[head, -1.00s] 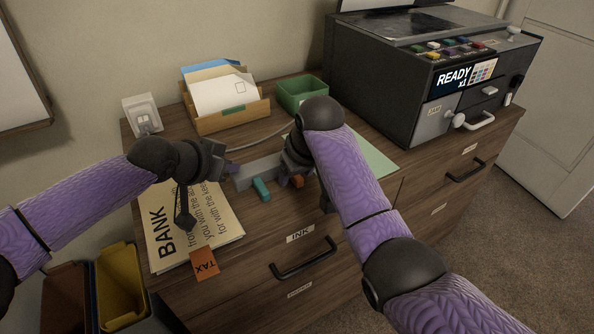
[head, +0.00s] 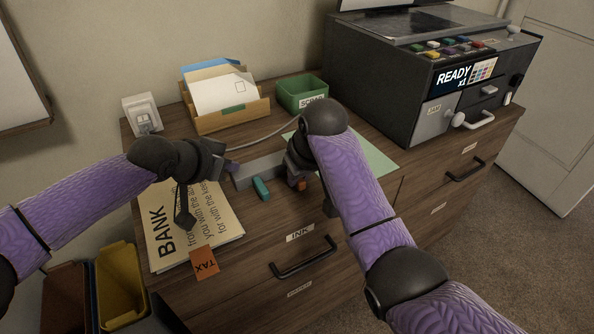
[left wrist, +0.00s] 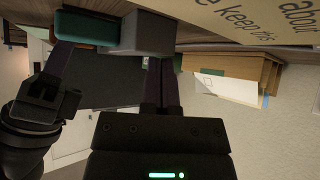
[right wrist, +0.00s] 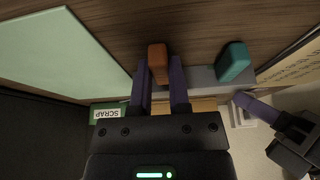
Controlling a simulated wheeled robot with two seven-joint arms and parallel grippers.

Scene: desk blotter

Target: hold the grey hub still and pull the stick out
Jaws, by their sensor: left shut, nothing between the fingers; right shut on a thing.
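The grey hub (head: 258,171) is a long block lying on the desk. A teal stick (head: 261,188) juts from its near side. An orange stick (right wrist: 158,58) sits near the hub's right end. My right gripper (right wrist: 159,82) is shut on the orange stick; fingers hide whether its inner end is still in the hub. My left gripper (head: 232,168) is shut and empty at the hub's left end. In the left wrist view its fingers (left wrist: 161,75) are together close to the hub (left wrist: 150,34); I cannot tell whether they touch it.
Papers marked BANK (head: 165,225) lie left of the hub. A green SCRAP tray (head: 301,92) and a letter holder (head: 232,119) stand behind. A green sheet (head: 372,158) lies to the right, before the dark machine (head: 395,90). A grey cable runs behind the hub.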

